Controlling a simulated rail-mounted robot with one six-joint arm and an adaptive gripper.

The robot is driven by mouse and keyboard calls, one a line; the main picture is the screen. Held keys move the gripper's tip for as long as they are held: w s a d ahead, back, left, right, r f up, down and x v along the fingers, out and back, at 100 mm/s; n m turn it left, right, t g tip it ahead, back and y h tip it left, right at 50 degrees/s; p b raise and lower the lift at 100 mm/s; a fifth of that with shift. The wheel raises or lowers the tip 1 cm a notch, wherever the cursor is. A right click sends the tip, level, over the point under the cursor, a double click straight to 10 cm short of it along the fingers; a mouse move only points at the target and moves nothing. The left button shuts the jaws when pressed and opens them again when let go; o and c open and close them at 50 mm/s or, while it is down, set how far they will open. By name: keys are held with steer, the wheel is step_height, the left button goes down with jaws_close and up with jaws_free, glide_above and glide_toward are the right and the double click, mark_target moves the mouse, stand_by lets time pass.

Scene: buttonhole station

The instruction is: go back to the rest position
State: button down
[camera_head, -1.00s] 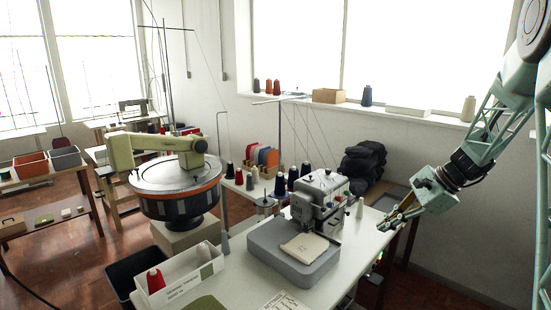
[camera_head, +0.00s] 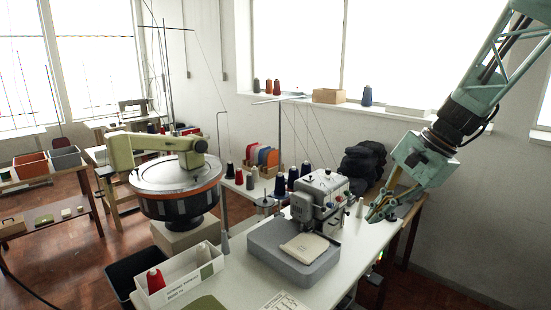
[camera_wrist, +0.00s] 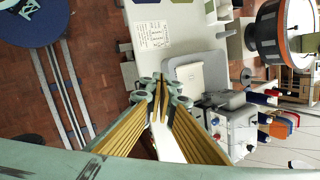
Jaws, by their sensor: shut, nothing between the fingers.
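My gripper (camera_head: 378,215) is at the right side of the head view, above the right end of the white table (camera_head: 236,290). It is shut and empty. In the wrist view its fingertips (camera_wrist: 161,82) meet in the middle, over the table. The grey buttonhole machine (camera_head: 322,200) stands to the left of my gripper, apart from it. A cream fabric piece (camera_head: 305,246) lies on the machine's grey bed (camera_head: 270,258).
Several thread cones (camera_head: 280,185) stand behind the machine. A dark cloth pile (camera_head: 362,160) lies behind my gripper. A white bin (camera_head: 180,281) with cones is at the table's left. A round green-armed machine (camera_head: 175,175) stands further left. Open floor shows at the right.

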steer(key=s+a+r+n+h, duration=0.1)
steer(key=s+a+r+n, duration=0.15)
steer(key=s, duration=0.75)
steer(key=s+a+r+n+h, duration=0.15)
steer(key=s+r+n, duration=0.25)
steer(key=s, duration=0.6)
steer(key=s+a+r+n+h, duration=0.1)
steer(key=s+a+r+n, duration=0.2)
steer(key=s, duration=0.7)
steer(key=s+d+f+n+t+h, duration=0.1)
steer(key=s+n, duration=0.1)
steer(key=s, duration=0.7)
steer(key=shift+s+n+t, duration=0.25)
steer(key=shift+n+t, duration=0.05)
steer(key=shift+n, duration=0.05)
